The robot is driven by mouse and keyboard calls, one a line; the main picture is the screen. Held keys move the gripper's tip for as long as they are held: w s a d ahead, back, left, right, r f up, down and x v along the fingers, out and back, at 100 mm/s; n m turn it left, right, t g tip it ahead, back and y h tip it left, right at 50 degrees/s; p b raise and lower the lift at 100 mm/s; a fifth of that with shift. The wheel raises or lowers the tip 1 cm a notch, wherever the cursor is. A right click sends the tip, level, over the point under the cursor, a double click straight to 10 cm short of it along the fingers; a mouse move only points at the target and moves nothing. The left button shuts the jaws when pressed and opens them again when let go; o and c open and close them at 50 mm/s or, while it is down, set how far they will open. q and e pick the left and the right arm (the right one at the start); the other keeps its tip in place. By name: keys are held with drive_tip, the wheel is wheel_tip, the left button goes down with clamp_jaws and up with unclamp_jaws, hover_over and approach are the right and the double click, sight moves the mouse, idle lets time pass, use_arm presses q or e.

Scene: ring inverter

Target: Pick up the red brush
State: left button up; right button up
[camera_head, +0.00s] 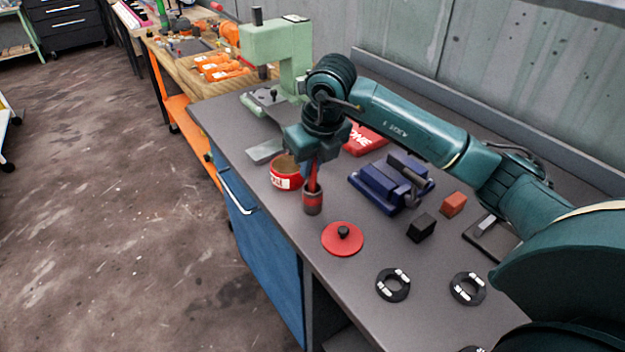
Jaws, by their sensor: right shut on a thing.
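The red brush (313,182) stands upright, with its lower end inside or just over a small dark cup with a red band (313,203) near the front edge of the grey workbench (300,238). My right gripper (317,155) points down from above and is shut on the upper part of the brush. The gripper hides the top of the brush. I cannot tell whether the brush is lifted within the cup. My left gripper does not show.
A red tin (285,180) stands just left of the cup. A red lid (342,239), black rings (393,285), a blue vise (390,183), a black cube (421,228) and an orange block (453,204) lie to the right. A green press (290,55) stands behind.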

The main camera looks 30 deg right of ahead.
drive_tip(key=shift+r, duration=0.1)
clamp_jaws()
wheel_tip(320, 180, up, 10)
drive_tip(key=shift+f, duration=0.1)
idle(0.9)
